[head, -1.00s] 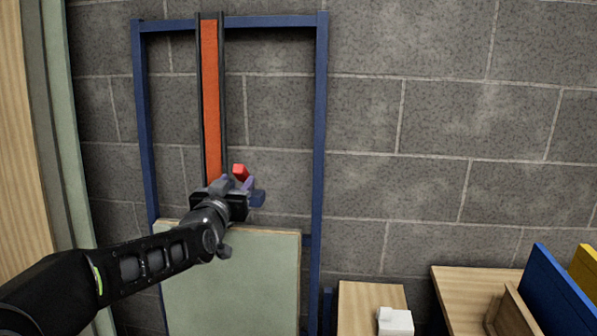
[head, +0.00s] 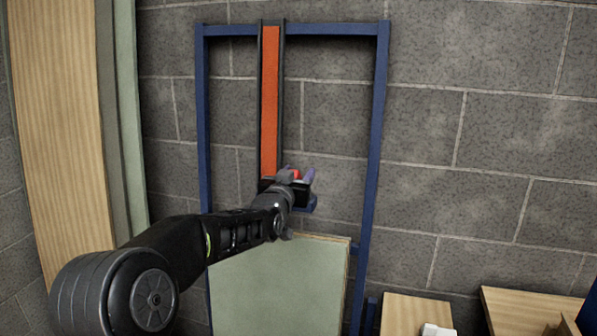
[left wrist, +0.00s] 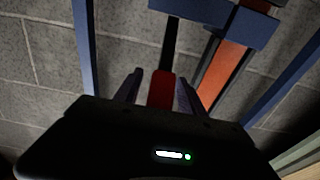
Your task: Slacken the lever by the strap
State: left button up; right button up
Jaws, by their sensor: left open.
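The orange strap (head: 269,100) runs down between dark rails inside a blue upright frame (head: 378,130). It also shows in the left wrist view (left wrist: 222,72). The lever has a red grip (head: 297,174) near the strap's lower end. In the left wrist view the red grip (left wrist: 161,90) sits on a dark bar below a blue plate (left wrist: 178,8). My left gripper (head: 298,177) is open, its purplish-grey fingers on either side of the red grip, with gaps visible in the left wrist view (left wrist: 159,92). My arm hides the strap's lower end. My right gripper is not in view.
A pale green panel (head: 285,285) leans low in the frame, below my gripper. Wooden boards (head: 60,130) stand at the left. Wooden surfaces (head: 405,310) and a white block (head: 437,330) are at the lower right. Grey block wall stands behind the frame.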

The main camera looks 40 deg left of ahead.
pick_arm(q)
jog(key=shift+w+a, duration=0.1)
jog(key=shift+w, duration=0.2)
grip_shut()
dwell(0.4)
dwell(0.9)
